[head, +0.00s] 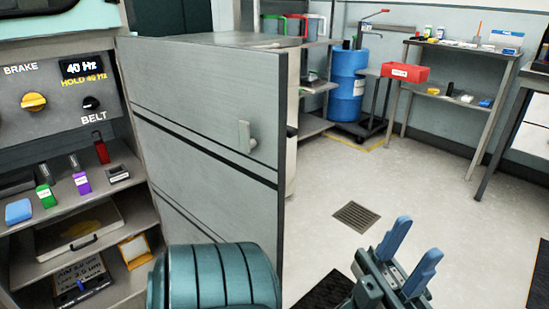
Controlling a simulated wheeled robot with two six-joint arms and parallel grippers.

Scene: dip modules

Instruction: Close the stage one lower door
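A grey door panel (205,95) stands swung open in the middle left of the head view, with dark horizontal strips across it. Its pale handle (245,137) is near its right edge. I take it to be the stage one lower door, but no label shows. My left gripper (417,238) is at the bottom right, to the right of the door and apart from it. Its two blue fingers are spread with nothing between them. My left arm hides the door's lower part. My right gripper is not in view.
A control panel (45,75) with yellow and black knobs is at the left. Open shelves (90,200) below it hold several small items. A blue drum (346,85), a red bin (405,72) and a workbench (480,50) stand behind. The floor (440,185) right of the door is mostly clear, with a drain grate (356,215).

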